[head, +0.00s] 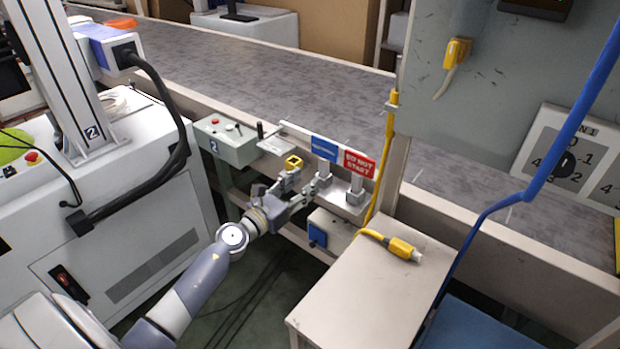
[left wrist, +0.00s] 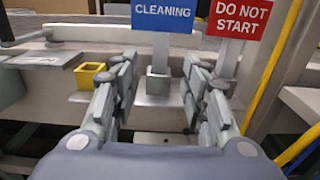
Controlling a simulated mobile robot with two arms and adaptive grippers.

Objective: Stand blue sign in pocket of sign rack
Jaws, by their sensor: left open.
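The blue sign (head: 324,149), lettered CLEANING in the left wrist view (left wrist: 160,13), stands upright with its grey post in a grey pocket (left wrist: 158,84) of the sign rack (head: 346,201). The red DO NOT START sign (head: 360,163) stands in the grey pocket to its right. A yellow-rimmed pocket (head: 292,163) to the left looks empty; it also shows in the left wrist view (left wrist: 89,75). My left gripper (head: 299,188) is open in front of the rack. In the left wrist view its fingers (left wrist: 157,72) flank the blue sign's post and pocket; contact is not visible. My right gripper is out of view.
A grey control box (head: 226,141) sits left of the rack, and a yellow cable (head: 383,165) runs down at its right. A small table (head: 365,275) with a yellow connector (head: 402,249) stands in front right. The conveyor (head: 260,80) lies behind.

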